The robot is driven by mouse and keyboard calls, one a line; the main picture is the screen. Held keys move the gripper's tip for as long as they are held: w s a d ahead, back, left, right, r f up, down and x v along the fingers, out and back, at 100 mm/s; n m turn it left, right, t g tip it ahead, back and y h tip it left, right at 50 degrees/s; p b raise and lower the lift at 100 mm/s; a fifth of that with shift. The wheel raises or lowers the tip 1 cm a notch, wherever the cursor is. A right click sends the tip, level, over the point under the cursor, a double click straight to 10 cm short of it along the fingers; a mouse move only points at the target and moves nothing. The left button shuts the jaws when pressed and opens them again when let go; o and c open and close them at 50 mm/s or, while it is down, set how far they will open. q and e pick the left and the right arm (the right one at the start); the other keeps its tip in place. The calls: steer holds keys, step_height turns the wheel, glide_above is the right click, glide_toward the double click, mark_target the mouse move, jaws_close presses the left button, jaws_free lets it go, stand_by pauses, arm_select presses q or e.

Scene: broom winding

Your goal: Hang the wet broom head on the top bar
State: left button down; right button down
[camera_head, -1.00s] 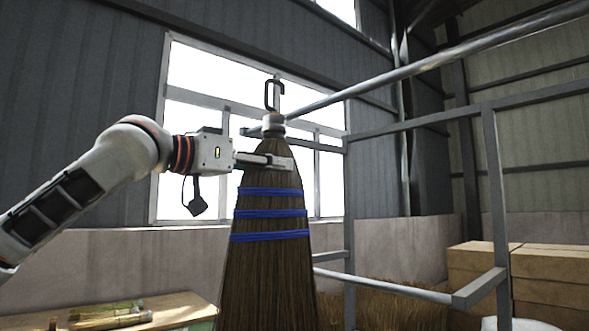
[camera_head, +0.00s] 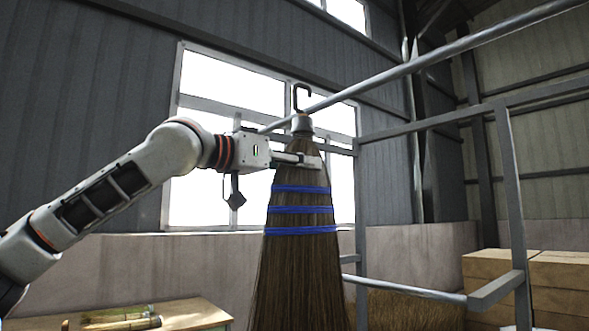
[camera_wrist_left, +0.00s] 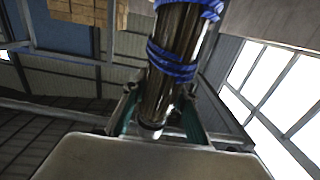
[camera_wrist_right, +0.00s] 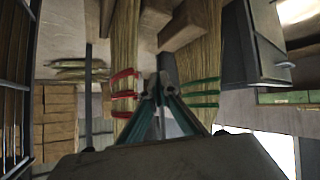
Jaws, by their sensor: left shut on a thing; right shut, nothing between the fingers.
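The broom head (camera_head: 302,260) hangs upright in the head view, brown bristles bound with several blue bands, a metal collar and a dark hook (camera_head: 301,97) on top. My left gripper (camera_head: 308,161) is shut on it just below the collar; the left wrist view also shows the broom head (camera_wrist_left: 172,70) between the fingers. The top bar (camera_head: 425,62) slopes up to the right. The hook overlaps it in the picture; I cannot tell whether they touch. My right gripper (camera_wrist_right: 165,88) is shut and empty, and shows only in the right wrist view.
A grey metal frame (camera_head: 512,190) with lower rails stands at the right. Cardboard boxes (camera_head: 560,285) are stacked behind it. A wooden table (camera_head: 195,313) with small brooms is at the lower left. The right wrist view shows straw bundles with red bands (camera_wrist_right: 124,85) and green bands (camera_wrist_right: 200,92) beyond the fingers.

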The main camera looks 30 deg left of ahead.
mark_target(315, 177)
arm_select(q)
steer(key=w, duration=0.1)
steer(key=w+f+b, duration=0.1)
steer(key=w+d+b, duration=0.1)
steer(key=shift+w+d+f, duration=0.1)
steer(key=shift+w+f, duration=0.25)
steer(key=shift+f, duration=0.05)
steer(key=shift+d+f+b, duration=0.1)
steer(key=shift+f+b, duration=0.15)
steer(key=shift+b, duration=0.05)
arm_select(e)
steer(key=shift+w+d+f, duration=0.45)
steer(key=shift+w+f, duration=0.1)
steer(key=shift+f, duration=0.2)
steer(key=shift+s, duration=0.15)
